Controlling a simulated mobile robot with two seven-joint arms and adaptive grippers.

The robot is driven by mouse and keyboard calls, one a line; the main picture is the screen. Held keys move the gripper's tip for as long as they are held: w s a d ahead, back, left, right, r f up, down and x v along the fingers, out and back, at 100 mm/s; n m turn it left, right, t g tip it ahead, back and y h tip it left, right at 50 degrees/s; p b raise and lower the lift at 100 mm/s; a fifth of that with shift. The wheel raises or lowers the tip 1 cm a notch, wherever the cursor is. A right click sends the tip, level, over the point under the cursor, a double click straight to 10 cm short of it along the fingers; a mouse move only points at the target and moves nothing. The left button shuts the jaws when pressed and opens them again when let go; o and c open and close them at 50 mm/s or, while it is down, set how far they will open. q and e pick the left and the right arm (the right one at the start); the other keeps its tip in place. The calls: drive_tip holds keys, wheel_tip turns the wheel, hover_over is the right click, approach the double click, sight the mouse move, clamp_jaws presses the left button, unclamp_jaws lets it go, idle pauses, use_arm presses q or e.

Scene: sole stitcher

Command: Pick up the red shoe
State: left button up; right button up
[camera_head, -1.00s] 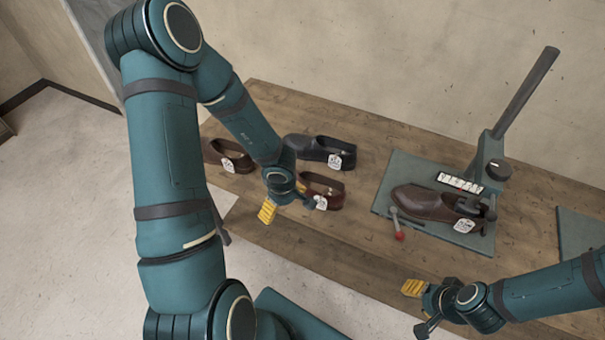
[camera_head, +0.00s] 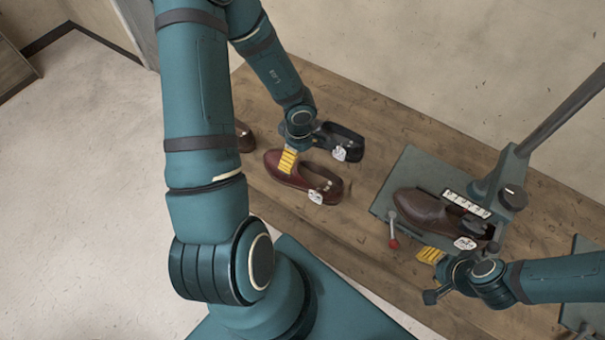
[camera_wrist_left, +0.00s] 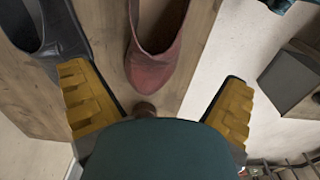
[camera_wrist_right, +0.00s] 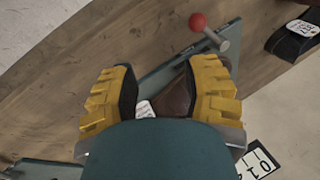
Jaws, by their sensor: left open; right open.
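The red shoe (camera_head: 278,170) lies on the wooden table with a white tag at its heel. It also shows in the left wrist view (camera_wrist_left: 153,70), its toe between the open fingers in the picture. My left gripper (camera_head: 288,160) is over the toe end of the shoe; its fingers (camera_wrist_left: 158,102) are apart and hold nothing. Whether they touch the shoe is not clear. My right gripper (camera_head: 431,255) is open near the front edge of the stitcher's base. In the right wrist view its fingers (camera_wrist_right: 162,90) are apart, with part of a brown shoe (camera_wrist_right: 174,99) visible between them.
A black shoe (camera_head: 345,138) lies just behind the red one, also close to the left finger (camera_wrist_left: 68,42). A brown shoe (camera_head: 244,136) is partly hidden by my left arm. The stitcher (camera_head: 510,185) holds another brown shoe (camera_head: 425,212). A red-knobbed lever (camera_head: 393,243) sticks out in front.

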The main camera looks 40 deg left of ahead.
sight(300, 163)
use_arm(q)
wheel_tip(300, 163, down, 4)
drive_tip(key=shift+w+f+b, duration=0.1)
drive_tip(key=shift+f+b, duration=0.15)
drive_tip(key=shift+b, duration=0.65)
use_arm(e)
wheel_tip(300, 163, down, 3)
drive_tip(key=shift+w+a+r, duration=0.1)
drive_tip(key=shift+w, duration=0.05)
use_arm(q)
drive_tip(key=f+b, duration=0.3)
drive_tip(key=f, duration=0.2)
drive_tip(key=shift+w+f, duration=0.15)
drive_tip(key=shift+w, duration=0.05)
use_arm(e)
wheel_tip(300, 163, down, 4)
drive_tip(key=shift+r, duration=0.1)
use_arm(q)
drive_tip(key=c, duration=1.3)
